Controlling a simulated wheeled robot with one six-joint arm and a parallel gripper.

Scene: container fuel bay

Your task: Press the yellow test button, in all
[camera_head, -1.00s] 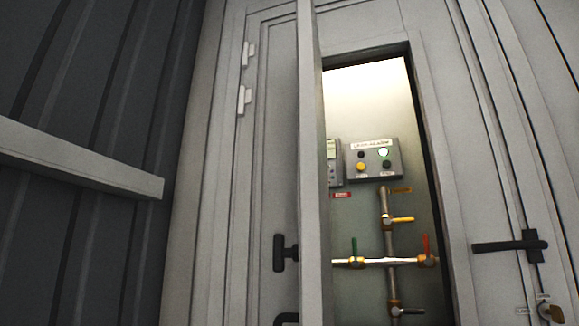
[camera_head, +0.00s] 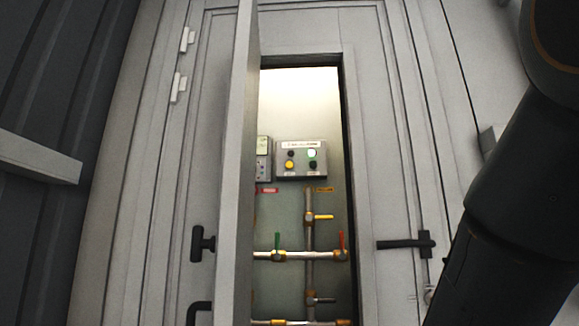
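The yellow test button (camera_head: 290,165) is a small round knob at the lower left of a grey alarm box (camera_head: 301,173). The box is on the back wall inside the open cabinet, near the top of the opening. The labels are too small to read. My dark arm fills the right side of the view, well to the right of the box. My gripper is not in view.
An open door (camera_head: 236,160) stands edge-on along the opening's left side, partly hiding a grey device (camera_head: 263,160) with a display. Pipes with coloured valve handles (camera_head: 318,217) run below the box. A black handle (camera_head: 405,243) is on the right panel. A grey bar (camera_head: 40,160) juts in at left.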

